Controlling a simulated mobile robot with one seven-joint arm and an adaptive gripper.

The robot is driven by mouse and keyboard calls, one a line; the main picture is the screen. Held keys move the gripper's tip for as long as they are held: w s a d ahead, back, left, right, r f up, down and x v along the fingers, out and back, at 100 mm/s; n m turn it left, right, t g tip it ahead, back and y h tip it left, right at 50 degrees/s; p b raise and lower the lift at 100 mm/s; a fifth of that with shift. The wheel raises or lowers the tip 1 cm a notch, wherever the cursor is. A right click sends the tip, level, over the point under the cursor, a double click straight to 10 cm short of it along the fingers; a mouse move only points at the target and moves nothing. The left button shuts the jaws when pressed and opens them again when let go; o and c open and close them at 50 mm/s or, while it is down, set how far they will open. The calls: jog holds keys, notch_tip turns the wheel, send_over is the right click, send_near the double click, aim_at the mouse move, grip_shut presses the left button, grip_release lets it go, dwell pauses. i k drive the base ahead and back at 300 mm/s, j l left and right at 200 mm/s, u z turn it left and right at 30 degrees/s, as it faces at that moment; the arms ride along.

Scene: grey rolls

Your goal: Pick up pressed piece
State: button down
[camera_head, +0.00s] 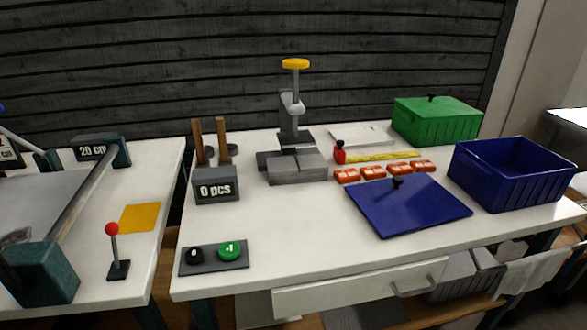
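No piece can be told for certain as the pressed one. A grey press (293,135) with a yellow handle on top stands at the middle back of the white table, above a grey block base (298,168). I cannot make out a piece on it. Several small red-orange pieces with pale marks (372,172) lie in a row to the right of the press. My gripper is not in view.
A blue lid (430,210) lies before the red pieces. An open blue bin (515,172) and a closed green box (437,121) stand right. A yellow ruler (385,156) lies behind the pieces. The table's front middle is clear.

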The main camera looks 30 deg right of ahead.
aim_at(303, 169)
jog(key=k+l, duration=0.1)
jog(key=l, duration=0.25)
jog(key=k+l, duration=0.1)
jog(key=l, duration=0.25)
jog(key=k+l, duration=0.1)
jog(key=l, duration=0.25)
jog(key=k+l, duration=0.1)
jog(key=l, duration=0.25)
jog(key=k+l+u, duration=0.1)
jog(key=l, duration=0.8)
jog(key=i, duration=0.8)
